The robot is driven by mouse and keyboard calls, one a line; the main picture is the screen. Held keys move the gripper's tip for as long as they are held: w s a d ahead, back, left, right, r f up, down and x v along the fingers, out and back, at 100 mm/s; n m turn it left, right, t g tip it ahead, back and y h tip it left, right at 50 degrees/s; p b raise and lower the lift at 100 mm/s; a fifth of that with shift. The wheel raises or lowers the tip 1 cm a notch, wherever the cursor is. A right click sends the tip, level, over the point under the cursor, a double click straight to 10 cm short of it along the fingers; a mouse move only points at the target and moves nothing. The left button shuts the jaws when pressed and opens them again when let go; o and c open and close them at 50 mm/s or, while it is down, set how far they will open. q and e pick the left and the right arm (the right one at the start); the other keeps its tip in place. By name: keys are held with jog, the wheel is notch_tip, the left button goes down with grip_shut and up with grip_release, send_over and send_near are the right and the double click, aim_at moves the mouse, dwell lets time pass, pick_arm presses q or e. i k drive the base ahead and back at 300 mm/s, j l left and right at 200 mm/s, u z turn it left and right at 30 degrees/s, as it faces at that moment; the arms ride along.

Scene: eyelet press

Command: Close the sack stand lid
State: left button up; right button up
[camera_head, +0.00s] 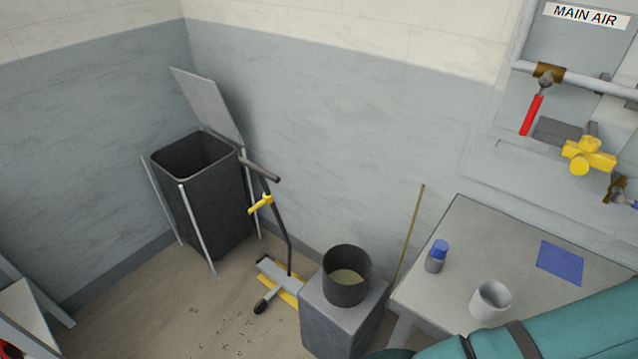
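The sack stand (205,200) is a dark bin-like sack in a frame with light metal legs, in the corner at the left of the head view. Its grey lid (207,103) stands open, tilted up and back against the wall side. The dark mouth of the sack is uncovered. Neither gripper is in the head view. Only a teal arm of mine shows at the lower right, and its gripper is out of the frame.
A wheeled tool with a yellow base and dark handle (285,235) stands right of the sack stand. A black pot (347,275) sits on a grey block (340,320). A table (455,235) at the right holds a white cup (490,300), a blue-capped bottle (436,256) and a blue cloth (560,262). Floor before the stand is mostly clear.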

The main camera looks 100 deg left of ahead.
aim_at(202, 94)
jog(key=u, duration=4.3)
jog(key=i+j, duration=0.2)
jog(key=i, duration=0.3)
jog(key=i+j, duration=0.15)
jog(key=i, duration=0.3)
jog(key=i+j+z, duration=0.1)
jog(key=i, duration=0.4)
jog(key=j, duration=0.1)
